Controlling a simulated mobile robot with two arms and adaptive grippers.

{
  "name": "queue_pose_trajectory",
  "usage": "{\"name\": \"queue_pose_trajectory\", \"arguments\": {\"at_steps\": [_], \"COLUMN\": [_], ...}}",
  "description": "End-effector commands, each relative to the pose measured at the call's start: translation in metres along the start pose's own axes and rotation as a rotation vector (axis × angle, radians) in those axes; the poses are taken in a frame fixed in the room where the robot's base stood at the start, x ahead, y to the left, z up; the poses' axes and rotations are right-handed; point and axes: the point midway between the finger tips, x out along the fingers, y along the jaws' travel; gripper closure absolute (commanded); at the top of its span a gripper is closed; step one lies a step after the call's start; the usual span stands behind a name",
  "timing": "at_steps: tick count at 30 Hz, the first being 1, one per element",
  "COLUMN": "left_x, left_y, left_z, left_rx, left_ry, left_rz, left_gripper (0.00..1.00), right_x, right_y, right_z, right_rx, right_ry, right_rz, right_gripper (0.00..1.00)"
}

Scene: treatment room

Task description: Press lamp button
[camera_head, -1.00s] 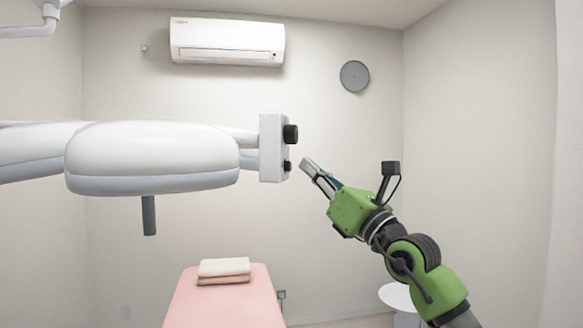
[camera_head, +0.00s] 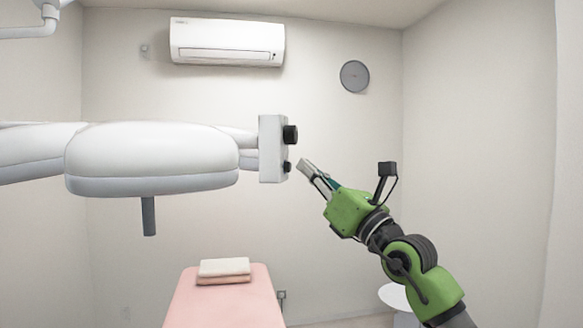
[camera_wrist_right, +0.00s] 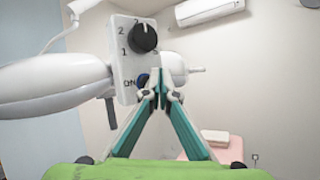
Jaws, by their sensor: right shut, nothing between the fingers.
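The white lamp (camera_head: 150,160) hangs at the left in the head view, with a white control box (camera_head: 271,149) at its right end. The box carries a large black knob (camera_head: 290,135) and a small button (camera_head: 288,166) below it. My left gripper is not in view.
A pink treatment bed (camera_head: 225,304) with folded towels (camera_head: 224,268) stands below. A round white table (camera_head: 396,297) is partly behind my right arm.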

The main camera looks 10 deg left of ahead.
Motion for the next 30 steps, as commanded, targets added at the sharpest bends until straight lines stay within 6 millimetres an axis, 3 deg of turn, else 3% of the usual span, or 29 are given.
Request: {"name": "queue_pose_trajectory", "arguments": {"at_steps": [30], "left_x": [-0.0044], "left_y": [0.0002], "left_z": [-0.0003], "left_rx": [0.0], "left_ry": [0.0], "left_rz": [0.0], "left_gripper": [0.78], "right_x": [0.0072], "right_y": [0.0048], "right_z": [-0.0049], "right_rx": [0.001], "right_ry": [0.0], "right_rz": [-0.001], "right_gripper": [1.0]}}
